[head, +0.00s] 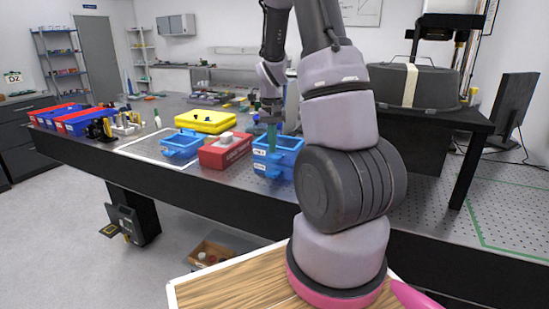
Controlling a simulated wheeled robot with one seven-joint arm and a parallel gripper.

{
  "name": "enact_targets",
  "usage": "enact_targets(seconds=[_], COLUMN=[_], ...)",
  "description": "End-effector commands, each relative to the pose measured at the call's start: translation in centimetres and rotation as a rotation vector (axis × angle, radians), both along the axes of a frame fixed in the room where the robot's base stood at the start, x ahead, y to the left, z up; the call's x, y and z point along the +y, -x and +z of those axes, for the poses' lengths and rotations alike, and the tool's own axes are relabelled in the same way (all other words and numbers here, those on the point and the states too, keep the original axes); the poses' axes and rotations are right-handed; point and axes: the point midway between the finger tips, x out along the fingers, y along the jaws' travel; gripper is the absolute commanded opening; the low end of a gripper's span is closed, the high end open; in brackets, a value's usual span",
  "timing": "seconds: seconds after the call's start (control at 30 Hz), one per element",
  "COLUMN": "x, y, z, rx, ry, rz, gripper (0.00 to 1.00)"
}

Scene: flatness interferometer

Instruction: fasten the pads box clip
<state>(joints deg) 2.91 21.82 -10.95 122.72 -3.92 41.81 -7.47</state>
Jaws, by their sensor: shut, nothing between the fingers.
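My gripper (271,143) points down at the blue box (285,160), which stands near the front edge of the bench, right of centre. The greenish fingers look shut and empty. They overlap the box's left part in the picture; I cannot tell whether they touch it. The blue box has small pale labels on its front, too small to read. Left of it stands a red box (222,158) with pale writing and a whitish item on top. A smaller blue box (180,153) is further left. I cannot tell which one is the pads box, and no clip can be made out.
A yellow case (205,121) lies behind the boxes. Red and blue bins (75,125) and small dark parts stand at the bench's left. A large dark round instrument (418,85) stands at the right. My arm hides the bench right of the blue box.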

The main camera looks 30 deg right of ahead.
Motion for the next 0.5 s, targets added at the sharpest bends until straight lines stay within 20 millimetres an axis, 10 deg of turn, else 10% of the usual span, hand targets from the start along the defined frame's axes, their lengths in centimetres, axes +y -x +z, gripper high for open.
enact_targets(seconds=[0.5], x=[0.0], y=[0.0], z=[-1.6], rx=[0.001], ry=[0.000], rz=[-0.001], gripper=[0.00])
